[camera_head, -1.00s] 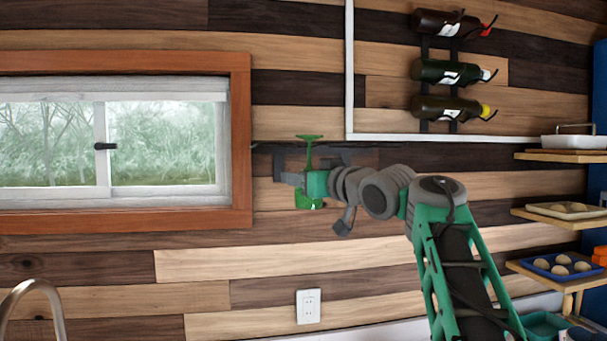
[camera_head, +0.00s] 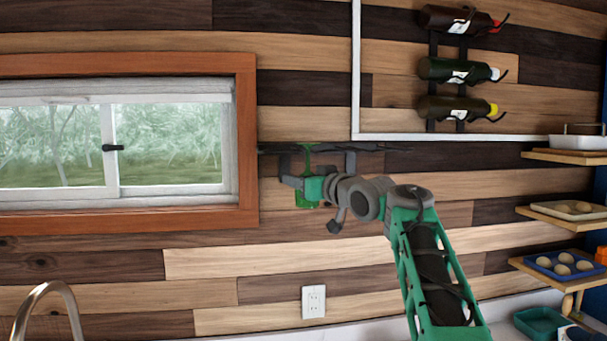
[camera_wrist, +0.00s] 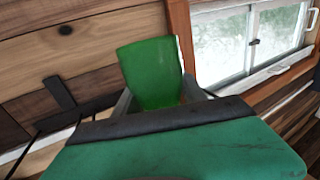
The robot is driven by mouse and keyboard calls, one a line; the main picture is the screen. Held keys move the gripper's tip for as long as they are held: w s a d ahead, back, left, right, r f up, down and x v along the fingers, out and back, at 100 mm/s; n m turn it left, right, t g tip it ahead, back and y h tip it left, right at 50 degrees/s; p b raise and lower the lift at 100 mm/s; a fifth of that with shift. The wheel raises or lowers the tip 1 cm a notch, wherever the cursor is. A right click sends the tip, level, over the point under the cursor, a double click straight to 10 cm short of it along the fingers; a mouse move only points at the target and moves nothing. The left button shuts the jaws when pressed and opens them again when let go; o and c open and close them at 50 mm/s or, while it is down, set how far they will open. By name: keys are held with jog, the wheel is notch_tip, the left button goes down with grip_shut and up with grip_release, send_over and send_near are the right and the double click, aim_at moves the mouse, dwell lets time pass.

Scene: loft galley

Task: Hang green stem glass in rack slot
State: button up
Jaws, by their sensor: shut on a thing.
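The green stem glass (camera_head: 306,202) hangs upside down in my gripper (camera_head: 305,185), its bowl below the fingers and its stem above. In the wrist view its green bowl (camera_wrist: 152,72) fills the middle, between the two grey fingers of my gripper (camera_wrist: 160,101). The dark rack (camera_head: 365,150) juts from the wall just right of the window, seen nearly edge-on. The glass's foot is at about the rack's height; whether its stem is inside a slot I cannot tell. A dark rack bracket and thin rods (camera_wrist: 60,94) show at left in the wrist view.
The window's wooden frame (camera_head: 246,150) stands close left of my gripper. A white wall frame (camera_head: 356,70) and a rack of several bottles (camera_head: 455,70) are above right. Shelves with trays (camera_head: 565,210) stand far right. The wall below is clear apart from an outlet (camera_head: 313,301).

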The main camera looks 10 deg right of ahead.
jog(key=shift+w+f+p, duration=0.25)
jog(key=shift+w+p, duration=0.2)
jog(key=shift+w, duration=0.45)
jog(key=shift+w+f+p, duration=0.25)
jog(key=shift+w+p, duration=0.2)
jog(key=shift+w, duration=0.4)
jog(key=o, duration=1.6)
jog(key=shift+c, duration=0.2)
jog(key=shift+s+f, duration=0.1)
